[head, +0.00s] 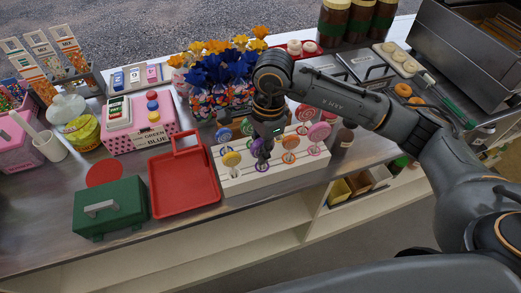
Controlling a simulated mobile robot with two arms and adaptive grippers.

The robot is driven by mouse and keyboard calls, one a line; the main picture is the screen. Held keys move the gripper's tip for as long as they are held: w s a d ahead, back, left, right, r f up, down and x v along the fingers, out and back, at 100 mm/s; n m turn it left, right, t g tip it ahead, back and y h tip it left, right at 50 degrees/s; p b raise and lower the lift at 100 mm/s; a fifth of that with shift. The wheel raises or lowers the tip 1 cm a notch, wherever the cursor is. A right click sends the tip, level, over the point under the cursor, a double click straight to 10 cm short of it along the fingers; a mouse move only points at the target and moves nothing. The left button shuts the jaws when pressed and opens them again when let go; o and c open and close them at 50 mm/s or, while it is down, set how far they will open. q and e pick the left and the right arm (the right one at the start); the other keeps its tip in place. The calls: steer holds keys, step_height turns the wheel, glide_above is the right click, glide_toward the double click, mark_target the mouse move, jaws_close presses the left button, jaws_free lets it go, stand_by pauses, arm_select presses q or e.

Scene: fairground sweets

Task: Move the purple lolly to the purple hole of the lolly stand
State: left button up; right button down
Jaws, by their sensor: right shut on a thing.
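The white lolly stand (240,185) lies across the counter's middle, with several coloured lollies upright in it. My right gripper (265,152) reaches down over the middle of the stand, fingers pointing down. It is shut on the purple lolly (257,147), which shows partly beside the fingers. The fingers hide part of the stand, and I cannot tell whether the purple lolly's stick is in a hole. The left gripper is out of view.
A red tray (184,208) and a green box (110,210) stand left of the lolly stand. The counter's front edge is near.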

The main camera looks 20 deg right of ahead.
mark_target(259, 141)
steer(key=c, duration=0.6)
jaws_free()
steer(key=shift+r, duration=0.15)
steer(key=shift+r+p, duration=1.8)
steer(key=shift+r, duration=2.1)
